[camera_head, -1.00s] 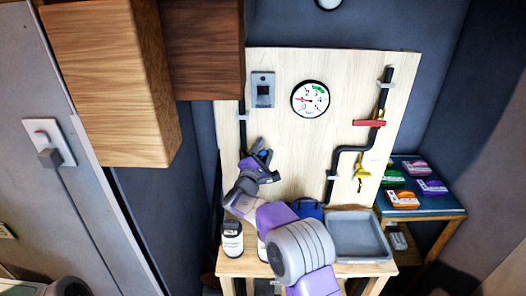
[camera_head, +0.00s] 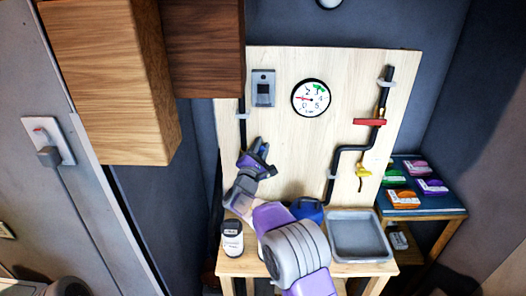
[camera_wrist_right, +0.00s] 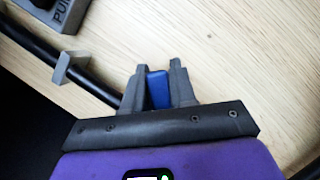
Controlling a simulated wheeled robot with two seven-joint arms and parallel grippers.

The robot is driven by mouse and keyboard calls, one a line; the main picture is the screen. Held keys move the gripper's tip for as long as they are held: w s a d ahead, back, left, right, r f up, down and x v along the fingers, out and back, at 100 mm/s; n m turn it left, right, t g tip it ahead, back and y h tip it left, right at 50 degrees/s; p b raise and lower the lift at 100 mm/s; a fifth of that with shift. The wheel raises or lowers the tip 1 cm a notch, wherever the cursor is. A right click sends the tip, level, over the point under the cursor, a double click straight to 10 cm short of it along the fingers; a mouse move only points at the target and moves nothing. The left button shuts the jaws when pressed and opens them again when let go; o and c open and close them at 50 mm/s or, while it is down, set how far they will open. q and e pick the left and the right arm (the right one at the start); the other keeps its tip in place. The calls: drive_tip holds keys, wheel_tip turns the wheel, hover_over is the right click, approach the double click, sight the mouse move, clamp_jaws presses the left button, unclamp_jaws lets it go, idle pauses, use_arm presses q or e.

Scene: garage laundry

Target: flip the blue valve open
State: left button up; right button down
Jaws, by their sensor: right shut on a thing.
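The blue valve's handle (camera_wrist_right: 158,90) is a small blue lever that shows between the two grey fingers in the right wrist view. My right gripper (camera_head: 259,150) is shut on it, at the lower end of the black pipe on the left side of the wooden panel (camera_head: 310,140). In the right wrist view, the gripper (camera_wrist_right: 158,85) has a finger on each side of the lever. The valve's body is mostly hidden behind the gripper. My left gripper does not show.
A round gauge (camera_head: 311,98) and a grey box (camera_head: 263,88) are on the panel. Below are a grey tray (camera_head: 333,254), a jar (camera_head: 232,239) and a blue object (camera_head: 307,209).

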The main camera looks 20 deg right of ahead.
drive_tip(key=n, duration=0.1)
drive_tip(key=a+r+n+t+y, duration=0.1)
drive_tip(key=n, duration=0.1)
drive_tip(key=shift+w+a, duration=0.15)
drive_tip(key=shift+w, duration=0.05)
drive_tip(key=c, duration=1)
unclamp_jaws()
drive_tip(key=shift+r, duration=0.1)
